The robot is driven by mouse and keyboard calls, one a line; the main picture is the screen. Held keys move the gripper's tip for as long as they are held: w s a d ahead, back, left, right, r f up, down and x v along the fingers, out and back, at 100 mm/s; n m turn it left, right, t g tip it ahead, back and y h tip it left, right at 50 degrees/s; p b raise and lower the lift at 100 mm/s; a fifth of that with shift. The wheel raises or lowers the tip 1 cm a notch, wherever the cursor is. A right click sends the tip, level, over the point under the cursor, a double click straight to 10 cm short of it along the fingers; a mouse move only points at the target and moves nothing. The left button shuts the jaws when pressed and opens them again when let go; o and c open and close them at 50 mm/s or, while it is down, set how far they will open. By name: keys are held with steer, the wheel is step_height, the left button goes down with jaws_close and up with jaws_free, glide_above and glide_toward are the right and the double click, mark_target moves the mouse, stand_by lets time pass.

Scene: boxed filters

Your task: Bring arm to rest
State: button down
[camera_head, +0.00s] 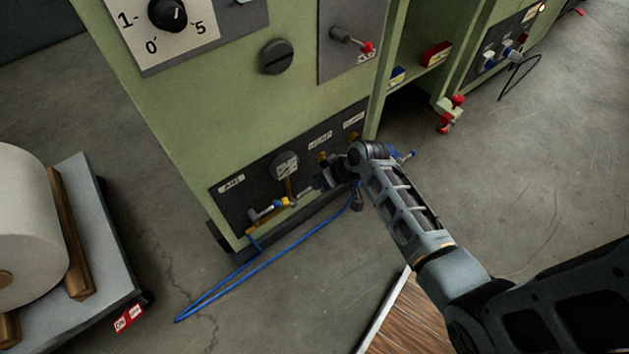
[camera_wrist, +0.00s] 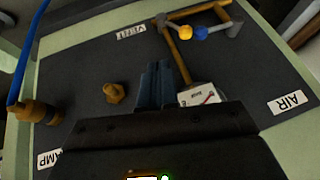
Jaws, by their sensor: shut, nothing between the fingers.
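My arm (camera_head: 405,205) reaches from the lower right toward the lower front of a green machine (camera_head: 225,110). My gripper (camera_head: 318,186) is close in front of the machine's dark lower panel (camera_head: 240,200), near a round gauge (camera_head: 285,165). In the wrist view my gripper's fingers (camera_wrist: 158,84) are together and empty, pointing at the panel. The gauge (camera_wrist: 200,96) is just right of the fingers and partly hidden by my gripper's body. A brass fitting (camera_wrist: 114,92) is to their left. I cannot tell whether the fingers touch the panel.
A blue hose (camera_head: 265,266) loops from the panel over the floor. A yellow-and-blue valve (camera_head: 280,203) sticks out of the panel. A cart (camera_head: 95,240) with a large white roll (camera_head: 28,225) stands at the left. A wooden board (camera_head: 405,322) lies below my arm. Open floor lies at the right.

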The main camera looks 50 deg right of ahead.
steer(key=shift+s+r, duration=0.15)
steer(key=shift+r, duration=0.1)
